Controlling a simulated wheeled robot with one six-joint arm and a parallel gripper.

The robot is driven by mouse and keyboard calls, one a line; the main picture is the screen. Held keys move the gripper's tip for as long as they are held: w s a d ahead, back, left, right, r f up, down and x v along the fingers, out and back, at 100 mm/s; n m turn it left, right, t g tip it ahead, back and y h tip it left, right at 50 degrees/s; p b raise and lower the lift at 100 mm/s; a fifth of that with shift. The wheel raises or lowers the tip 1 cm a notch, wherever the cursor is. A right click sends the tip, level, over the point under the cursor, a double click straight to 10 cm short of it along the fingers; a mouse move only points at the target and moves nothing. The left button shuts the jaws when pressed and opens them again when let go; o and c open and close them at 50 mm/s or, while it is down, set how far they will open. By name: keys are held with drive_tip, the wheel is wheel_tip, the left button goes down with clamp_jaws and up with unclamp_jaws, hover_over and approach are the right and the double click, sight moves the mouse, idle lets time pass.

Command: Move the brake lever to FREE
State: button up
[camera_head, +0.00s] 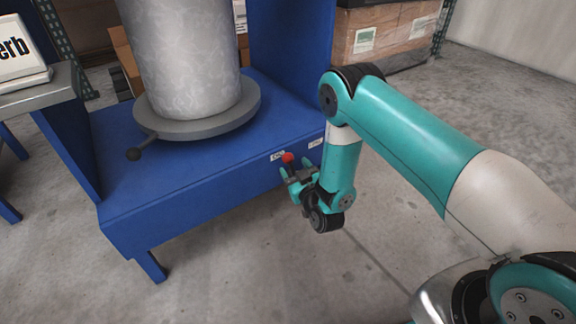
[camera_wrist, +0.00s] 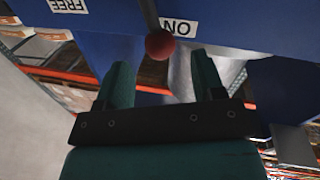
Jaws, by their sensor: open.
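The brake lever is a thin dark rod with a red ball knob (camera_head: 288,158) at the front edge of the blue frame. The knob (camera_wrist: 160,44) also shows in the wrist view, beside the ON label (camera_wrist: 178,27). The FREE label (camera_wrist: 68,5) is upside down at the upper left there; in the head view a small label (camera_head: 315,143), too small to read, sits right of the knob. My gripper (camera_head: 295,168) is open at the knob. In the wrist view its fingertips (camera_wrist: 161,66) stand either side of the knob's line, with the knob just beyond them; contact cannot be told.
A grey cylinder (camera_head: 185,55) stands on a round plate (camera_head: 205,122) on the blue frame (camera_head: 180,190). Wrapped boxes (camera_head: 385,38) stand behind. The floor in front is clear.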

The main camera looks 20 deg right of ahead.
sight(291, 162)
drive_tip(key=w, duration=0.2)
drive_tip(key=w+b, duration=0.1)
drive_tip(key=w, duration=0.1)
drive_tip(key=shift+w+a+f, duration=0.15)
drive_tip(key=shift+a, duration=0.05)
drive_tip(key=shift+w+a, duration=0.15)
drive_tip(key=shift+w, duration=0.4)
drive_tip(key=shift+c, duration=0.3)
clamp_jaws()
